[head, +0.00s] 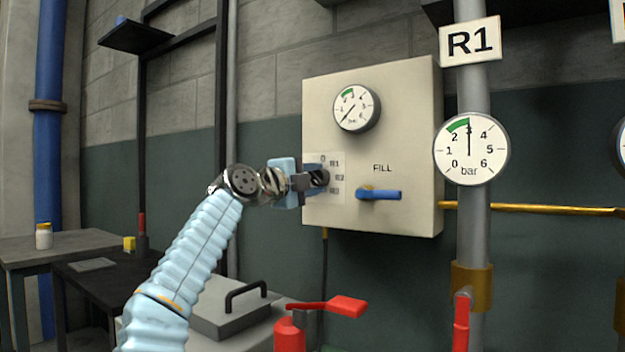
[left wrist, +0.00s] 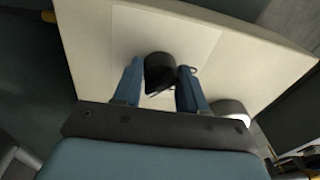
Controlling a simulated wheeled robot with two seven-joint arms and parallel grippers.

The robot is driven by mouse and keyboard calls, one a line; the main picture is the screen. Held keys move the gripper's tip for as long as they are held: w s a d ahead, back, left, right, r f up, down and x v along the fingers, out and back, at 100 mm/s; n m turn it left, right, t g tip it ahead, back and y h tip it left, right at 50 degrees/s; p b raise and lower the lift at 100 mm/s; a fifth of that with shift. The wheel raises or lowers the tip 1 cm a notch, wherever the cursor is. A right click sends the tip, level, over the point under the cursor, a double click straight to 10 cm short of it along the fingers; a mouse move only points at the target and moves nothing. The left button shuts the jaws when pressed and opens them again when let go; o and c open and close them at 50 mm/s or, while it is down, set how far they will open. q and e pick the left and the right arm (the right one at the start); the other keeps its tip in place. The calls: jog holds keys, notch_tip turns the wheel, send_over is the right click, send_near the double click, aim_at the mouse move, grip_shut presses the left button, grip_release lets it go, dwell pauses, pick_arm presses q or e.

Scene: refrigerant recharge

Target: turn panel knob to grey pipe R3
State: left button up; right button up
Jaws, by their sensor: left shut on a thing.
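The beige panel (head: 410,95) hangs on the wall, with a round gauge, a blue FILL lever (head: 380,194) lying horizontal, and a dark knob (head: 322,177) beside labels 0, R1, R2 and a partly hidden one. My left gripper (head: 312,180) reaches the knob from the left and is shut on it. In the left wrist view the black knob (left wrist: 158,73) sits between the two blue fingers. The knob's pointer direction is hidden by the gripper in the head view. The grey pipe R1 (head: 470,90) stands right of the panel. Pipe R3 and my right gripper are not in view.
A pipe gauge (head: 471,149) reads about 3 bar. A brass pipe (head: 540,209) runs right from the panel. A red-handled valve (head: 330,306) and a grey box with a handle (head: 235,310) stand below. A table with a small bottle (head: 44,236) is at left.

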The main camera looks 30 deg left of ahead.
pick_arm(q)
jog(key=shift+f+m, duration=0.1)
jog(key=shift+m, duration=0.3)
jog(key=o, duration=1.1)
jog(key=shift+c, duration=0.2)
jog(key=shift+s, duration=0.1)
jog(key=s+a+f+b, duration=0.1)
jog(key=s+a+b, duration=0.1)
jog(key=s+b, duration=0.5)
jog(key=s, duration=0.6)
jog(key=shift+s, duration=0.15)
